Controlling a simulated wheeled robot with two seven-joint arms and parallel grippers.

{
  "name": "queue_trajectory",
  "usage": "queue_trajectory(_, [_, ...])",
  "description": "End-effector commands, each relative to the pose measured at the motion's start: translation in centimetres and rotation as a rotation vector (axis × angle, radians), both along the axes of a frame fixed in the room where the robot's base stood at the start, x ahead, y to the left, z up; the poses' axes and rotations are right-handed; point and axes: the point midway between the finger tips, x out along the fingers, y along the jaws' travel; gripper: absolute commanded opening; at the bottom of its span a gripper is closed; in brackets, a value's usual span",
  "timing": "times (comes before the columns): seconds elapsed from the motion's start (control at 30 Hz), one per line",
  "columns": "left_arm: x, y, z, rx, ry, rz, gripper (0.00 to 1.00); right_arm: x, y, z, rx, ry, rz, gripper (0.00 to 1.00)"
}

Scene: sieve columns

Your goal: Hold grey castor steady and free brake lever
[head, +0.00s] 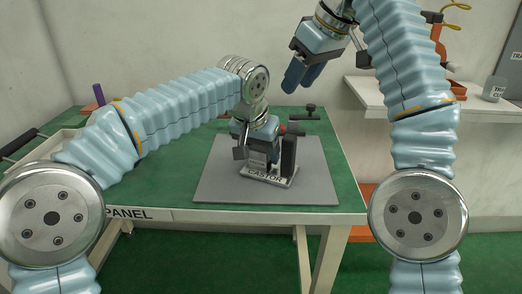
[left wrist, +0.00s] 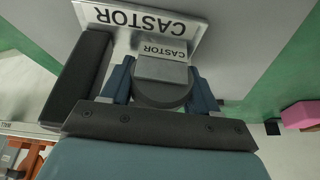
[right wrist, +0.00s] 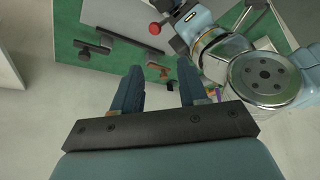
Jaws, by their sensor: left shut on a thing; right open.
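The grey castor (left wrist: 160,92) sits in a holder with a CASTOR label (head: 266,175) on a grey mat. My left gripper (head: 258,155) reaches down to it. In the left wrist view its blue fingers (left wrist: 162,85) are on both sides of the castor, shut on it. A red knob (right wrist: 155,28) on a dark stem, seemingly the brake lever, shows in the right wrist view; in the head view red (head: 294,129) shows just right of my left gripper. My right gripper (head: 300,78) is open and empty, raised above and apart from the castor. The lever's base is hidden.
The grey mat (head: 225,190) lies on a green table (head: 180,190). A black T-shaped handle (head: 310,108) stands at the table's back right. A dark upright block (head: 289,155) stands beside the castor. A white shelf (head: 385,98) with a cup (head: 494,89) is at right. A tray is at left.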

Motion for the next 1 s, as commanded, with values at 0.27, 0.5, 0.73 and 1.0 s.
queue_trajectory(0.27, [0.0,0.0,0.1,-0.001,-0.002,0.0,0.16,0.0,0.0,0.0,0.0,0.0,0.0,0.43])
queue_trajectory(0.5, [0.0,0.0,0.1,-0.001,-0.002,0.0,0.16,-1.0,1.0,2.1,0.042,-0.05,-0.015,0.13])
queue_trajectory(0.73, [0.0,0.0,0.1,-0.001,-0.002,0.0,0.16,-4.7,4.0,8.1,0.346,-0.115,-0.085,0.0])
queue_trajectory(1.0, [0.0,0.0,0.1,-0.001,-0.002,0.0,0.16,-4.1,3.1,7.4,0.711,0.107,-0.194,0.0])
